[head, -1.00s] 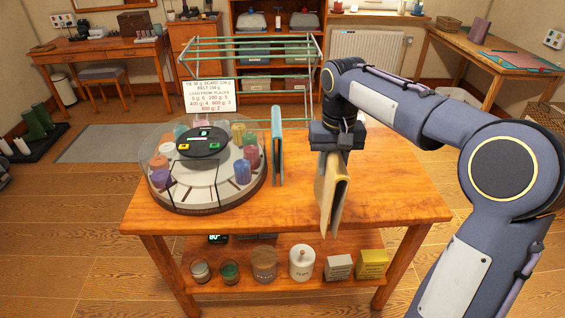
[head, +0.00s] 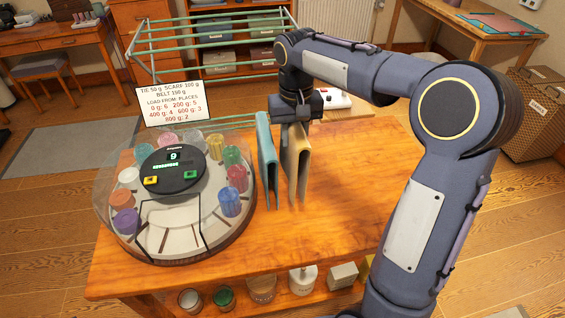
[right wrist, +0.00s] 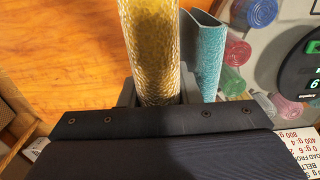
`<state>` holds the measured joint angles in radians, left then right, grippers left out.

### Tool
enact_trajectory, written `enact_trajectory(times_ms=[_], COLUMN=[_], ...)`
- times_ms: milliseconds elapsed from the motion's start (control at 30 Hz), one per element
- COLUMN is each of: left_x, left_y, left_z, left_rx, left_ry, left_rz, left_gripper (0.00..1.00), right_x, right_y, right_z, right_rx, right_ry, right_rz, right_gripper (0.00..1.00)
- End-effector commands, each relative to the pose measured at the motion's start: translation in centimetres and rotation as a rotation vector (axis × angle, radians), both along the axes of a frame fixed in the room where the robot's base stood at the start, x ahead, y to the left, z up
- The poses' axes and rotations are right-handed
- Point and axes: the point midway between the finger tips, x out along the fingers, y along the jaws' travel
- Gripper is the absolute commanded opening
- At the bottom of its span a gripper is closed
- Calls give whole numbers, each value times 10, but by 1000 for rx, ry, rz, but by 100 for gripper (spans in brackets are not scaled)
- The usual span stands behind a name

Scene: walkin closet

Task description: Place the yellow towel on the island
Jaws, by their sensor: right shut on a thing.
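The yellow towel (head: 300,162) hangs folded from my right gripper (head: 293,122), over the wooden island (head: 350,190). In the right wrist view the towel (right wrist: 152,50) runs up from between the jaws (right wrist: 157,98), which are shut on it. Its lower edge is close to the island top; I cannot tell if it touches. A folded blue towel (head: 266,160) stands upright just left of it, with a narrow gap at most. The blue towel also shows beside the gripper in the right wrist view (right wrist: 207,55). My left gripper is not in view.
A round carousel with coloured cups (head: 175,235) fills the island's left side. A sign (head: 176,103) and a green drying rack (head: 212,30) are behind it. The island top is clear to the right of the yellow towel. Jars stand on the lower shelf (head: 240,305).

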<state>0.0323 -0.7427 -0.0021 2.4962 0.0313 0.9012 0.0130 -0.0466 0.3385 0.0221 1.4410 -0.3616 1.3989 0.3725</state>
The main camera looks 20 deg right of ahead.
Motion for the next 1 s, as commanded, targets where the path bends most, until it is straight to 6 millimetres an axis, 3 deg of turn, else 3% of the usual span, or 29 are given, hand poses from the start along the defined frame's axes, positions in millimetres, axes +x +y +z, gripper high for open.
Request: enact_trajectory(times_ms=[100, 500, 900, 933, 1000], left_x=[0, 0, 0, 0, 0], left_y=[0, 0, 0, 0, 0], left_z=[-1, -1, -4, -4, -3], left_rx=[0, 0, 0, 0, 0], left_ry=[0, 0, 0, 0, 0], left_rz=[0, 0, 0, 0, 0], left_gripper=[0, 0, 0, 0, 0], right_x=[0, 0, 0, 0, 0], right_y=[0, 0, 0, 0, 0], right_z=[-23, -69, -76, -76, -75], right_rx=[-1, -1, 0, 0, 0], right_ry=[2, 1, -1, -1, -1], right_rz=[-1, 0, 0, 0, 0], right_gripper=[0, 0, 0, 31, 39])
